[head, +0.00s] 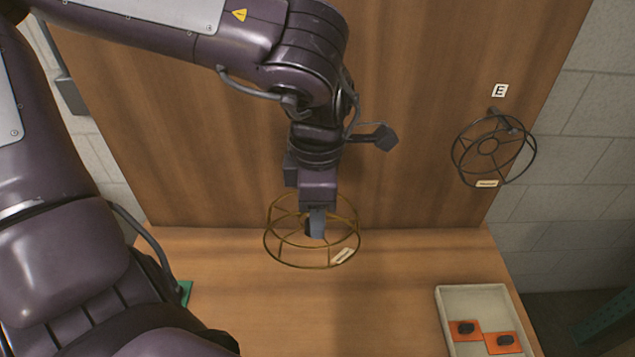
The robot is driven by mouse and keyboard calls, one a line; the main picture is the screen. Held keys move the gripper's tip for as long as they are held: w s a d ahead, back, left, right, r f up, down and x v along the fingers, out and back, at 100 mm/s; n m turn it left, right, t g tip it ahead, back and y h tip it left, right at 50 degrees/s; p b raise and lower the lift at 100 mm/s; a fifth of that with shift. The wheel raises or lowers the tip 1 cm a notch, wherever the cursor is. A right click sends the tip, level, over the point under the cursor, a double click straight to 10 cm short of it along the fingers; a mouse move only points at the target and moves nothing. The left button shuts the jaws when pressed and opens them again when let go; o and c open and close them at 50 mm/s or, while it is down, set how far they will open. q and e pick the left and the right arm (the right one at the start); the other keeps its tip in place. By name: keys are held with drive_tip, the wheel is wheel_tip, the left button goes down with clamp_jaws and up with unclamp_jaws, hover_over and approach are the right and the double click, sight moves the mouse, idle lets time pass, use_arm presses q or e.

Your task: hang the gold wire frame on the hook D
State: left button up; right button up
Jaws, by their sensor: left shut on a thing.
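The gold wire frame (312,231) is a round cage of thin gold rings and spokes with a small pale tag on its front right side. My left gripper (316,225) points down and is shut on the frame near its middle. It holds the frame in front of the lower part of the upright wooden board (420,150). I cannot tell how high the frame is above the table. No label D shows, and I cannot make out hook D; my left arm covers much of the board. My right gripper is out of view.
A black wire frame (487,146) hangs on a hook under the label E (500,90) at the right. A pale tray (440,305) with orange pieces bearing dark parts stands at the front right. The wooden table (390,290) is clear in the middle.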

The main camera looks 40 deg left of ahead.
use_arm(q)
drive_tip(key=shift+s+d, duration=0.9)
drive_tip(key=shift+s, duration=0.15)
drive_tip(key=shift+s+d, duration=0.85)
drive_tip(key=shift+s, duration=0.2)
idle(0.6)
